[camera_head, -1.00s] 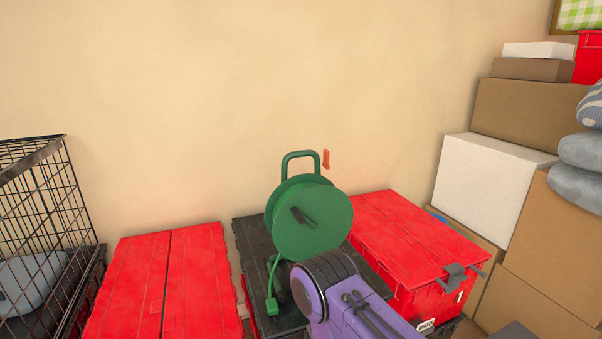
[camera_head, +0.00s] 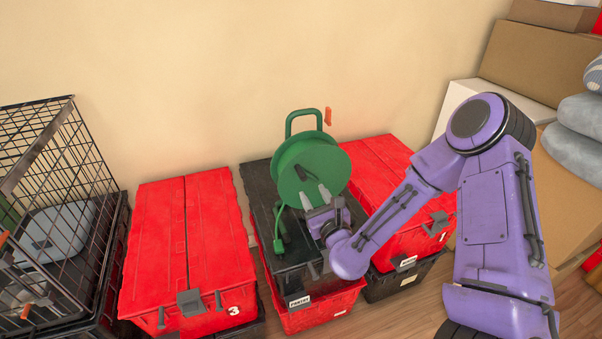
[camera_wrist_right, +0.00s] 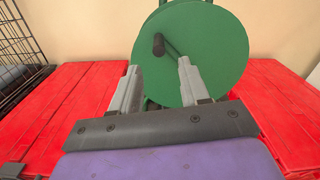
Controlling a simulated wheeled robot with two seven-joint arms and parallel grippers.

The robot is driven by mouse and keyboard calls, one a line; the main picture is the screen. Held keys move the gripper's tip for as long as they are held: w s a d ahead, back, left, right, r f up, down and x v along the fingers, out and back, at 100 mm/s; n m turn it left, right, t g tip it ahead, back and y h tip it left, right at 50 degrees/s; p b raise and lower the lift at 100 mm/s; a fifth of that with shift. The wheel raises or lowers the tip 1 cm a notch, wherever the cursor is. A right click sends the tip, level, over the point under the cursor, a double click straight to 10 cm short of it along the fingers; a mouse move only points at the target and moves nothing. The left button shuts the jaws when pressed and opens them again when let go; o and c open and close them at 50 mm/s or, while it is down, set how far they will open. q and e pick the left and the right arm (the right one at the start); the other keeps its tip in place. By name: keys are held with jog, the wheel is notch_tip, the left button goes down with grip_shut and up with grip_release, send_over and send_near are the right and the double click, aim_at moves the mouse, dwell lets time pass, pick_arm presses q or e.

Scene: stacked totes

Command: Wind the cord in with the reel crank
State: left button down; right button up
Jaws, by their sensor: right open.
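The green cord reel (camera_head: 318,160) stands upright on a black lidded tote (camera_head: 262,185), with a green loop handle on top. A green cord with a plug (camera_head: 279,244) hangs at its left side. My right gripper (camera_head: 315,193) is in front of the reel's face, its two grey fingers apart and pointing at the disc. In the right wrist view, the dark crank knob (camera_wrist_right: 158,44) and its thin arm show on the green disc, beyond the open fingers (camera_wrist_right: 158,68) and roughly in line with the gap. The knob appears free of the fingers. My left gripper is not in view.
Red totes stand left (camera_head: 187,240) and right (camera_head: 385,160) of the black one. A wire cage (camera_head: 45,150) is at far left. Stacked boxes (camera_head: 545,55) and grey cushions are at right. A small orange piece (camera_head: 328,116) shows beside the reel handle. Wood floor lies in front.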

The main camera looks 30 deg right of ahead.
aim_at(301, 174)
jog(key=p+x, duration=0.1)
jog(key=x, duration=0.9)
jog(key=shift+w+a+p, duration=0.1)
jog(key=shift+w+p, duration=0.15)
jog(key=shift+p, duration=0.15)
grip_shut()
